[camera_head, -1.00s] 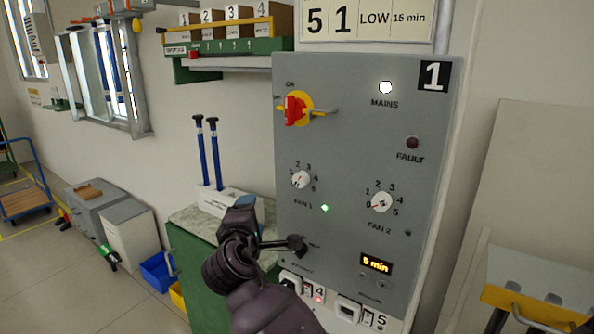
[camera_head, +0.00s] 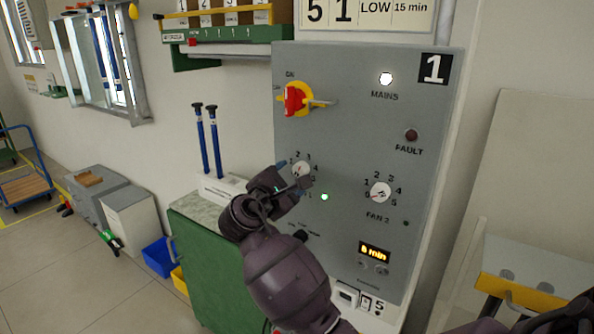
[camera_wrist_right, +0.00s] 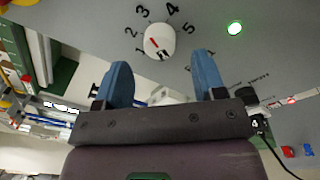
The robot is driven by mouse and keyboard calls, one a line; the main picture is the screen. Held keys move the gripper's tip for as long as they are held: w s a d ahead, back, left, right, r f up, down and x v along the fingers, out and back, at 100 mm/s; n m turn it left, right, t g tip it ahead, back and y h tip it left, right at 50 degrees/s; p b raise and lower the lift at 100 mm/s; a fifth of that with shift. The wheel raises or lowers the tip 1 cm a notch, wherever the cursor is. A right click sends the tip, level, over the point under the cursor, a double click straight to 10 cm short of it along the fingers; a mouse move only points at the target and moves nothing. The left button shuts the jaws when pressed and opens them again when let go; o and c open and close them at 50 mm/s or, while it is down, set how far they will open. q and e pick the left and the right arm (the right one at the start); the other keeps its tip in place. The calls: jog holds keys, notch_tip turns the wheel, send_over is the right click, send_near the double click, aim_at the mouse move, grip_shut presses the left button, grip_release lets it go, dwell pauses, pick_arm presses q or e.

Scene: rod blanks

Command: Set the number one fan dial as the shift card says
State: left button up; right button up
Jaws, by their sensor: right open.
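The fan 1 dial (camera_head: 301,169) is a round white knob with a red mark on the grey panel. In the right wrist view the dial (camera_wrist_right: 160,42) shows numbers 1 to 5 around it; I cannot tell exactly which one the mark points to. My right gripper (camera_head: 293,177) is at the dial's lower left, partly hiding its scale. In the wrist view its blue fingers (camera_wrist_right: 162,68) are open and empty, with the dial just beyond the tips, between them and not gripped. A white card (camera_head: 366,15) above the panel reads "5 1 LOW 15 min". My left gripper is out of view.
The grey panel (camera_head: 345,130) also carries a red and yellow switch (camera_head: 297,99), the fan 2 dial (camera_head: 380,192), a lit green lamp (camera_head: 324,197) and an orange minutes display (camera_head: 375,249). A green cabinet (camera_head: 210,265) stands to the left below. Open floor lies farther left.

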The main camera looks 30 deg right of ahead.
aim_at(298, 172)
jog(key=shift+x, duration=2.1)
jog(key=c, duration=0.9)
